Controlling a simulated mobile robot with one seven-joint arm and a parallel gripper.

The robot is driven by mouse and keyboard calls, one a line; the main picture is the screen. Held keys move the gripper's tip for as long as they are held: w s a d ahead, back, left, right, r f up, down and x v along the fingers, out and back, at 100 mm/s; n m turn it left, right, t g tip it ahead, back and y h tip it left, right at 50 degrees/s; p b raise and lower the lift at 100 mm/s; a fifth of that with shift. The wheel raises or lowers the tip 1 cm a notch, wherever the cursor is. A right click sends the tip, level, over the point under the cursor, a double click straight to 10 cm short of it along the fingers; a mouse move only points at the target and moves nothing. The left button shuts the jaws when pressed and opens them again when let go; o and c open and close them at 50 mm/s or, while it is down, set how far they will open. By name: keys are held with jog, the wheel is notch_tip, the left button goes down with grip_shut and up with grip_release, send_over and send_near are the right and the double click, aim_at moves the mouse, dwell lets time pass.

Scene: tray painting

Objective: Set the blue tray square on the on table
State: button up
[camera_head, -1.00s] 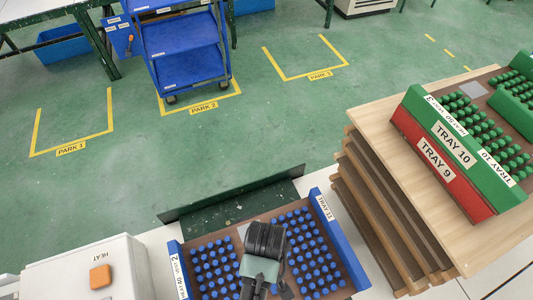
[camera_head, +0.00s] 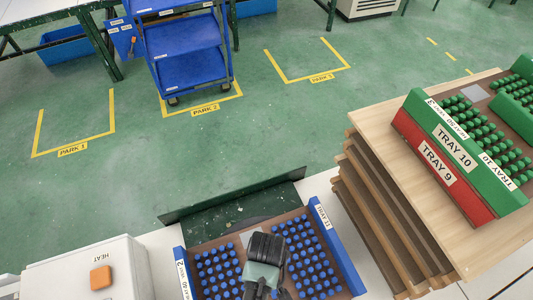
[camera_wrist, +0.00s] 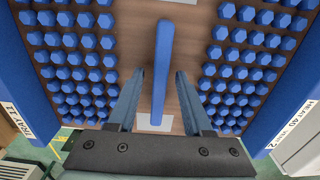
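The blue tray (camera_head: 338,247), labelled TRAY 11, is at the bottom centre of the head view. It has blue end walls, a brown floor and many blue pegs. Its near side is cut off by the frame. My gripper (camera_wrist: 160,85) is over its middle. In the wrist view a blue handle bar (camera_wrist: 162,60) runs between the two fingers, with a narrow gap on each side. The white table (camera_head: 325,188) shows beside the tray. The tray's underside is hidden, so I cannot tell whether it rests fully on the table.
A dark green upright edge (camera_head: 235,197) stands behind the tray. A HEAT box (camera_head: 85,270) with an orange button is on the left. A wooden stack (camera_head: 385,120) with green and red trays is on the right. A blue cart (camera_head: 185,60) stands farther back.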

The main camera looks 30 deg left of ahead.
notch_tip(320, 180, up, 12)
jog(key=w+r+m+t+y, duration=0.25)
jog(key=w+r+t, duration=0.55)
jog(key=w+r, duration=0.85)
jog(key=w+d+r+m+t, duration=0.1)
jog(key=w+r+t, duration=0.2)
jog(key=r, duration=0.5)
jog(key=w+d+r+m+t, duration=0.2)
jog(key=w+r+t, duration=0.1)
jog(key=r, duration=0.4)
notch_tip(320, 180, up, 17)
jog(key=s+d+m+t+h, duration=0.1)
jog(key=d+m+t, duration=0.15)
jog(key=t, duration=0.35)
jog(key=s+d+r+m+t, duration=0.1)
jog(key=s+d+r+t, duration=0.1)
jog(key=s+r, duration=0.3)
jog(key=s+d+r+m+t+h, duration=0.1)
jog(key=s+r+t, duration=0.4)
jog(key=r, duration=0.7)
jog(key=shift+s+d+r, duration=0.25)
jog(key=shift+s+d, duration=0.05)
jog(key=shift+d, duration=0.25)
jog(key=shift+h, duration=0.25)
notch_tip(320, 180, down, 3)
jog(key=b, duration=0.2)
jog(key=shift+b, duration=0.4)
